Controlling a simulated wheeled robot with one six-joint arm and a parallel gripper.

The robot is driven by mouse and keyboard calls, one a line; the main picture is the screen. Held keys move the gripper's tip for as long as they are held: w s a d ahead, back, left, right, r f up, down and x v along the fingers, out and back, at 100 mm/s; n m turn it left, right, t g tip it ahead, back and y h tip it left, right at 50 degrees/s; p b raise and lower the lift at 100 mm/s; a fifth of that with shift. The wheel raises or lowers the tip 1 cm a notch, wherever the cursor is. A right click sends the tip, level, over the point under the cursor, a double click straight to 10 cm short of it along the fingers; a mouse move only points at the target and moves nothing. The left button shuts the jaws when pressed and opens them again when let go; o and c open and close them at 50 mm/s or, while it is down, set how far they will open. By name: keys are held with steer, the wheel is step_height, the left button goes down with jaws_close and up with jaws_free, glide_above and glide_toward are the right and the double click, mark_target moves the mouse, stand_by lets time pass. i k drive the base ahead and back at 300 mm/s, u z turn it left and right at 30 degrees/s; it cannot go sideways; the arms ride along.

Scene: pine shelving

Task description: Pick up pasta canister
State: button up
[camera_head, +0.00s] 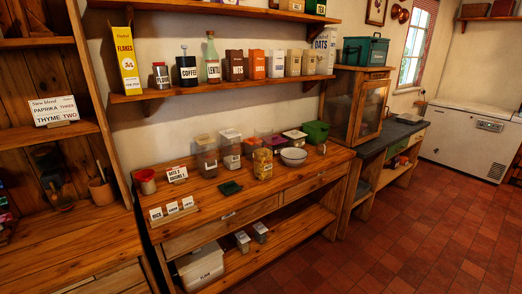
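A clear jar with yellow contents that look like pasta (262,164) stands upright on the wooden counter (222,205), just left of a pale bowl. I cannot read a label on it, so I cannot be sure it is the pasta canister. My gripper is not in this view.
A white bowl (293,156), a green tin (316,132) and a dark green cloth (230,187) are on the counter. Small label cards (172,208) stand at its front left. A shelf (220,88) of jars and tins hangs above. Tiled floor (370,245) at the right is clear.

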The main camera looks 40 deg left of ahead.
mark_target(263, 142)
steer(key=u, duration=0.5)
steer(key=i, duration=0.95)
steer(key=u, duration=1.95)
steer(key=i, duration=1.05)
steer(key=u, duration=0.6)
steer(key=i, duration=0.45)
steer(key=u, duration=0.05)
